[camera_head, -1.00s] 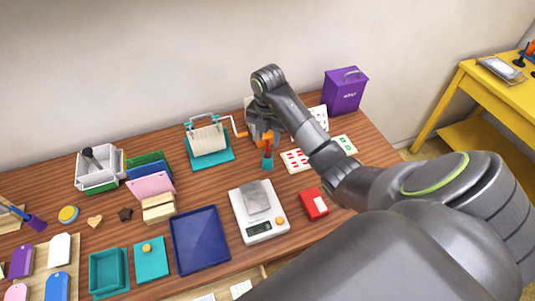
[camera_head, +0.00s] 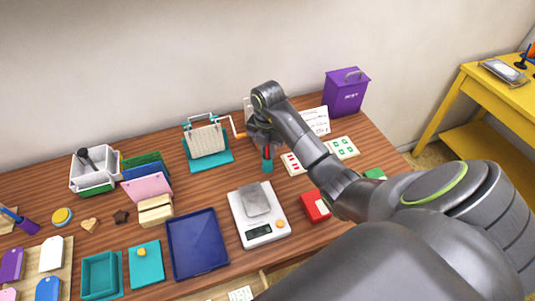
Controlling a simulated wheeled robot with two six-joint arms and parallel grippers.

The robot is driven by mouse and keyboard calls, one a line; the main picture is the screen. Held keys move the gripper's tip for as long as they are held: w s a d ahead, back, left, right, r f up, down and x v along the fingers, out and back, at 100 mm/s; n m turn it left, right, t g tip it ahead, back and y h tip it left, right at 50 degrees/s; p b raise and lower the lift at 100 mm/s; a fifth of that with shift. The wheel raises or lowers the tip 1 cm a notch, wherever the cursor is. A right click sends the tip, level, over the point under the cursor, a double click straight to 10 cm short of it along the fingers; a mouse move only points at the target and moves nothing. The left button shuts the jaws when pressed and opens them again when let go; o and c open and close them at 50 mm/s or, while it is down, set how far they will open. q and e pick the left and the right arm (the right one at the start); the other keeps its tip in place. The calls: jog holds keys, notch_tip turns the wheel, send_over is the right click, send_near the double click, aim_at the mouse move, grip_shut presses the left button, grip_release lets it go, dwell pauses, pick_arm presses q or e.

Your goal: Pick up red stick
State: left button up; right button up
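A small red stick (camera_head: 268,152) stands upright in a teal holder (camera_head: 267,166) at the back middle of the table. Its upper part is hidden by my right gripper. My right gripper (camera_head: 264,138) points down at the top of the stick, and its fingers are small and dark here. I cannot tell whether they are closed on the stick. My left gripper is not in view.
A teal rack with a crank (camera_head: 208,160) stands just left of my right gripper. A white scale (camera_head: 268,232) and a red box (camera_head: 312,207) are in front. Stamped cards (camera_head: 342,148) lie to the right, near a purple bin (camera_head: 345,92).

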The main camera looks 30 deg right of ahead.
grip_shut()
jog(key=shift+r, duration=0.1)
jog(key=shift+r, duration=0.6)
notch_tip(320, 180, up, 9)
jog(key=p, duration=0.7)
jog(key=shift+f+p, duration=0.15)
jog(key=shift+p, duration=0.25)
